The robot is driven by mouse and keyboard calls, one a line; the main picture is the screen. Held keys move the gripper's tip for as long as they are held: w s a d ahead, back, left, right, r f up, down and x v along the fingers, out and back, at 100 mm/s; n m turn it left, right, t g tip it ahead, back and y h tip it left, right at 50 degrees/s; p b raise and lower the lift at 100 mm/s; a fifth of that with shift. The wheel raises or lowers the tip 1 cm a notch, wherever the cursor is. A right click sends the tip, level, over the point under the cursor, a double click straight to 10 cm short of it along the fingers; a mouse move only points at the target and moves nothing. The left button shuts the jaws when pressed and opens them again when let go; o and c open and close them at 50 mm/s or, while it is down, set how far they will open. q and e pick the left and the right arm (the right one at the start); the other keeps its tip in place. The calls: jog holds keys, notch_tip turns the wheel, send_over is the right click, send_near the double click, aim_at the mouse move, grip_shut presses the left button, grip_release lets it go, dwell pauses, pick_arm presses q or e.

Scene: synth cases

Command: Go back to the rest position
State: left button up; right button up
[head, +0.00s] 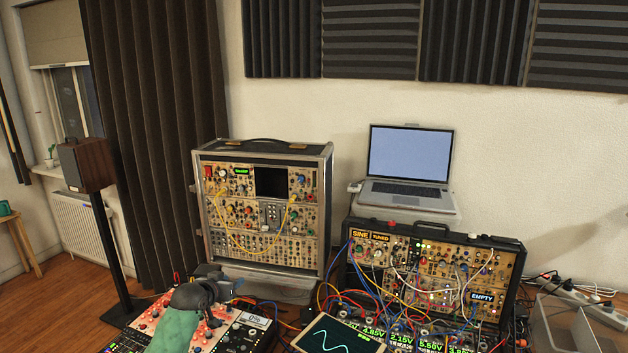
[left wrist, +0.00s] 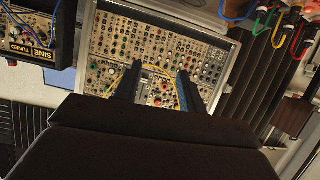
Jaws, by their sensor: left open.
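My left gripper (head: 232,287) is low in the head view, in front of the tall synth case (head: 328,200) and above the red panel (head: 150,322). In the left wrist view its two dark fingers (left wrist: 158,88) stand apart with nothing between them, and the tall case's module panel (left wrist: 165,45) shows beyond. My right gripper is in neither view.
A second synth case (head: 425,232) with many patch cables stands to the right. A laptop (head: 408,155) sits behind it. A screen with a wave (head: 322,338) lies at the front. A speaker (head: 86,164) on a stand is at the left.

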pick_arm(q)
jog(key=s+d+f+g+y, duration=0.1)
jog(key=s+d+f+g, duration=0.1)
jog(key=s+f, duration=0.5)
jog(key=s+d+f+g, duration=0.1)
jog(key=s+f, duration=0.3)
jog(key=s, duration=0.7)
jog(key=s+d+f+g+y, duration=0.1)
jog(key=s+d+f+g, duration=0.1)
jog(key=s+f, duration=0.5)
jog(key=s+a+g+y, duration=0.15)
jog(key=s+g, duration=0.25)
jog(key=s, duration=2.5)
notch_tip(320, 180, down, 25)
jog(key=w+d+g+b, duration=0.1)
jog(key=w+d+b, duration=0.1)
jog(key=s+f, duration=0.4)
jog(key=f, duration=0.9)
jog(key=s+f+g+b, duration=0.1)
jog(key=s+f, duration=0.3)
jog(key=f, duration=0.9)
jog(key=shift+s+f, duration=0.15)
jog(key=shift+f, duration=0.05)
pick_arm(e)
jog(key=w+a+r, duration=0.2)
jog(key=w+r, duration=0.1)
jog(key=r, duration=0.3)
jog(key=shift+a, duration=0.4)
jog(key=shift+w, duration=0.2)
